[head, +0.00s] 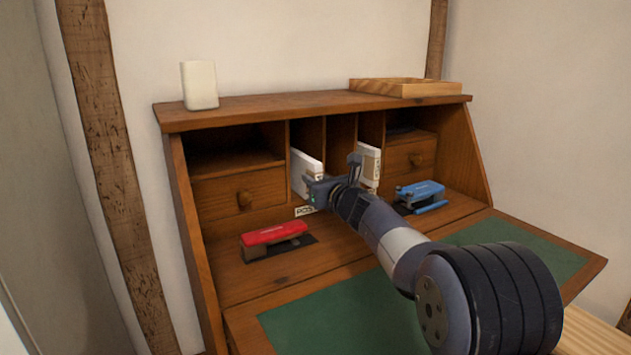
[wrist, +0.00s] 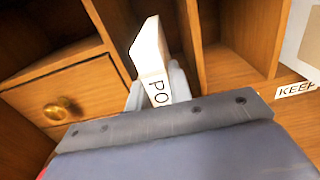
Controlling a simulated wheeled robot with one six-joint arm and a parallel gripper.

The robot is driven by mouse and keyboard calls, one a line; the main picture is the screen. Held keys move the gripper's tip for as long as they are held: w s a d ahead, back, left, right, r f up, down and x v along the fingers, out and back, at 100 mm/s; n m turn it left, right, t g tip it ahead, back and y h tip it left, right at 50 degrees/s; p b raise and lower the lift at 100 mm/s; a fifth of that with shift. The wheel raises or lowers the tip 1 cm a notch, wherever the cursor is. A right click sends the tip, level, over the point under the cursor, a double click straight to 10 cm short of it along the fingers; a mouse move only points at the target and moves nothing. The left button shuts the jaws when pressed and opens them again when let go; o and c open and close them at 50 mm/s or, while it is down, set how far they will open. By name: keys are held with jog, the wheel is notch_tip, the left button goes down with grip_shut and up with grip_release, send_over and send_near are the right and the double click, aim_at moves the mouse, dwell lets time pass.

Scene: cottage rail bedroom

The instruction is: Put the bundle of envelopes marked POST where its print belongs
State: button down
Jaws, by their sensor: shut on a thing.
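The white bundle of envelopes (head: 305,172) stands upright at the left of three narrow slots in the desk. In the wrist view the bundle (wrist: 151,58) shows "PO" on its near edge; the rest of the print is hidden. My gripper (head: 322,189) is shut on its near end, with pale fingers on both sides. The far part of the bundle reaches between the slot's walls; how deep, I cannot tell. A small POST label (head: 305,210) is below the left slot. A KEEP label (wrist: 297,90) is below the right slot.
Another white bundle (head: 370,163) stands in the right slot; the middle slot looks empty. A red stapler (head: 274,236) lies front left and a blue hole punch (head: 420,192) at right. Drawers flank the slots. A wooden tray (head: 405,88) and white block (head: 199,86) are on top.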

jog(key=c, duration=1.2)
grip_release()
jog(key=b+v, duration=0.2)
jog(key=v, duration=1.6)
jog(key=shift+w, duration=0.15)
jog(key=p+x, duration=0.1)
jog(key=x, duration=0.7)
jog(key=shift+p, duration=0.3)
